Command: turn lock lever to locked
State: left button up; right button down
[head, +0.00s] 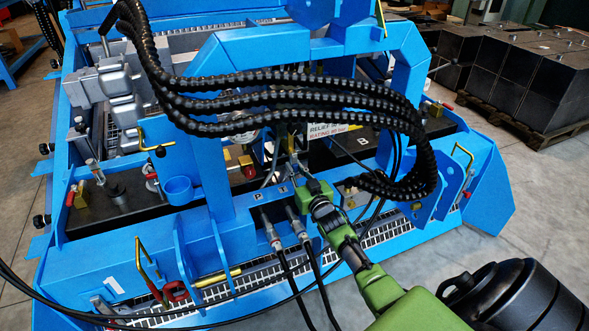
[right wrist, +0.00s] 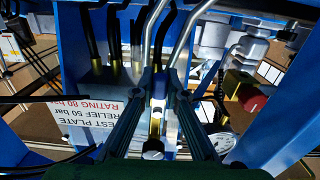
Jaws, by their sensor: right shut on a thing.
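My right gripper (head: 303,176) reaches in from the lower right to the front of the blue frame, below the black hoses. In the right wrist view its dark fingers (right wrist: 158,84) are closed together around a narrow part, which I take to be the lock lever (right wrist: 155,126), with a brass section and a pale round end. The fingers hide much of it, and I cannot tell its angle or whether it stands at locked. In the head view the gripper hides it. My left gripper is not in view.
The blue frame (head: 215,150) stands close around my gripper. Thick black hoses (head: 290,100) arch over it. Two hose couplings (head: 296,222) sit just left of it. A white label plate (right wrist: 85,112), a red-handled valve (right wrist: 243,90) and a gauge (right wrist: 223,142) are close by.

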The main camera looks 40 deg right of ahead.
jog(key=shift+f, duration=0.1)
jog(key=c, duration=2)
grip_release()
jog(key=shift+s, duration=0.35)
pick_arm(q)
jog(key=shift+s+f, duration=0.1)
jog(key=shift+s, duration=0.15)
pick_arm(e)
jog(key=v, duration=1.1)
jog(key=shift+s, duration=0.2)
